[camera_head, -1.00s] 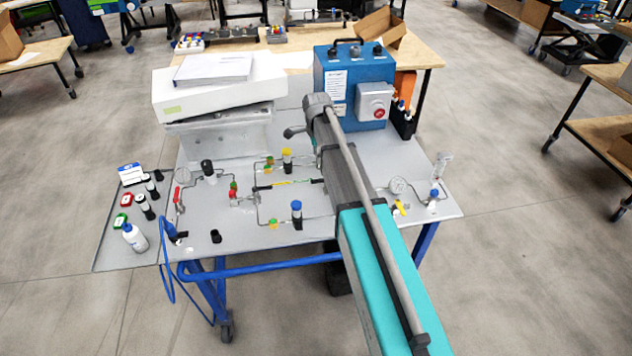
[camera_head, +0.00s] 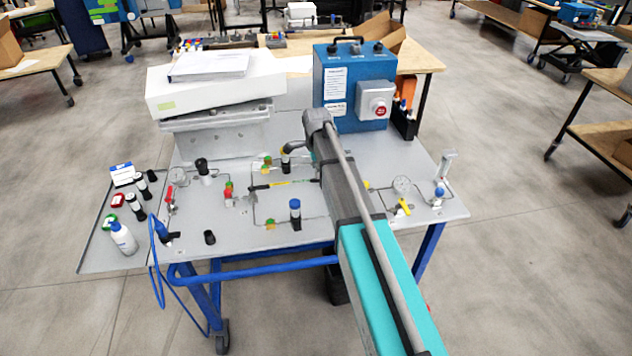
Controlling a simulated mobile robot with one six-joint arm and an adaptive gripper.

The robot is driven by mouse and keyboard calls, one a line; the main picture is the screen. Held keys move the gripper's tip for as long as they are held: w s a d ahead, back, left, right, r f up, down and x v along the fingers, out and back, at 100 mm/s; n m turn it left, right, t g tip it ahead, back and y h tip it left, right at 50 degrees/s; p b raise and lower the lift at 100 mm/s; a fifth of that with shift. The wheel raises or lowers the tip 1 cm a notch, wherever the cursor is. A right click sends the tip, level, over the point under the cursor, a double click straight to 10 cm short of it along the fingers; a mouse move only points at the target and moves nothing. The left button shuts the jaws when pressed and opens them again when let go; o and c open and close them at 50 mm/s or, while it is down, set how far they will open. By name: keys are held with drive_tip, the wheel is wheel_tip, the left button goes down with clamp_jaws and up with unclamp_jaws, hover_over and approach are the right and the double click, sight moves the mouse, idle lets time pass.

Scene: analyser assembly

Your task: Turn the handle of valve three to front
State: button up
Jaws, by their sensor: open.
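Several small valves and fittings sit on the grey panel (camera_head: 345,222), joined by thin tubing. No valve number is readable, so I cannot tell which is valve three. A blue-topped valve (camera_head: 295,212) stands nearer the front edge. A yellow handle (camera_head: 404,207) lies at the right, and a red handle (camera_head: 170,194) at the left.
A blue box with a red button (camera_head: 345,88) stands at the back right. A white unit (camera_head: 215,88) stands at the back left. Bottles, including a white one (camera_head: 123,238), stand on the left shelf. The panel's front middle is mostly clear.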

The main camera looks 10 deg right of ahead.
drive_tip(key=shift+f+b, duration=1.4)
drive_tip(key=shift+f, duration=0.3)
clamp_jaws()
